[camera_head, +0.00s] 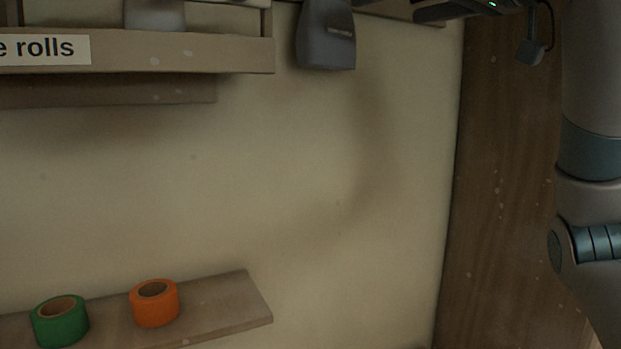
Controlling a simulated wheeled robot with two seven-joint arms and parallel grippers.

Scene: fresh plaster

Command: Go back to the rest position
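My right arm (592,95) fills the right edge of the head view, with its links running up out of the top. A dark part at the top right (455,10), with a small cabled block hanging from it, seems to belong to my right gripper. It is cut off by the top edge, so its fingers cannot be made out. Nothing is seen held in it. My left arm and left gripper are not in view.
An orange tape roll (155,305) and a green tape roll (60,323) stand on a low shelf (225,305). A labelled ledge (190,53) reads "e rolls". The wall between is bare.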

